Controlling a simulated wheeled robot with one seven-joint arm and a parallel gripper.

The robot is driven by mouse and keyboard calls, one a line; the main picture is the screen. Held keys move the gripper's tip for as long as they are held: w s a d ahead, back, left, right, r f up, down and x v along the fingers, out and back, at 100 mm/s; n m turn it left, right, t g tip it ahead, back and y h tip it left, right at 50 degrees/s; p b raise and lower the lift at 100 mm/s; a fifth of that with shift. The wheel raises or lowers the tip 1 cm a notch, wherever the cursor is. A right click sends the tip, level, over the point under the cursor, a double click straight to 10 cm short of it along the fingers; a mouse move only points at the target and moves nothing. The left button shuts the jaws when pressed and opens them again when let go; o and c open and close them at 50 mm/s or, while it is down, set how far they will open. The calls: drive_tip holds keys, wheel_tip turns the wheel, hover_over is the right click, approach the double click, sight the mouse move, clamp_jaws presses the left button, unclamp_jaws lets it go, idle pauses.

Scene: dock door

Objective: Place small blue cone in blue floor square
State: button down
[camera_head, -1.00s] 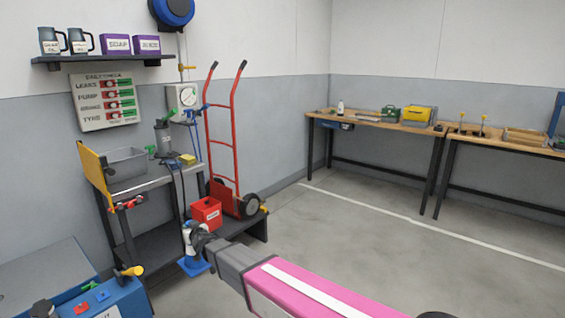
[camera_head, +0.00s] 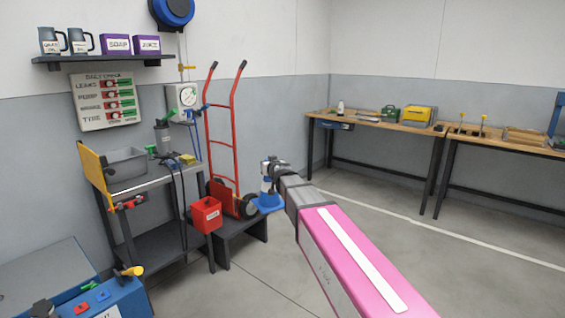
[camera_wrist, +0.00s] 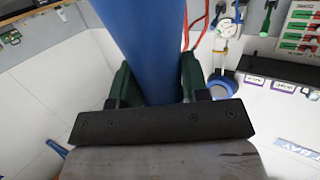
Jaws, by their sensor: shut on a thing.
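The small blue cone (camera_head: 269,203) has a blue base and a pale band. It is in my gripper (camera_head: 270,175), in the air in front of the red hand truck in the head view. In the wrist view the cone (camera_wrist: 150,45) fills the middle as a blue shaft between the two dark green fingers of my gripper (camera_wrist: 153,80), which is shut on it. The blue floor square is not seen in either view.
Workbenches (camera_head: 375,123) line the back. The middle floor is clear.

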drive_tip(key=d+r+m+h, duration=0.1)
drive_tip(key=d+r, duration=0.3)
drive_tip(key=d, duration=0.4)
drive_tip(key=s+d+r+m+h, duration=0.1)
drive_tip(key=d+r+h, duration=0.1)
drive_tip(key=d+r, duration=0.3)
drive_tip(key=s+d+r+m+h, duration=0.1)
drive_tip(key=d+r, duration=0.3)
drive_tip(key=d, duration=0.7)
drive_tip(key=shift+d+r+t+h, duration=0.15)
drive_tip(key=shift+d+t+h, duration=0.25)
drive_tip(key=shift+a, duration=0.1)
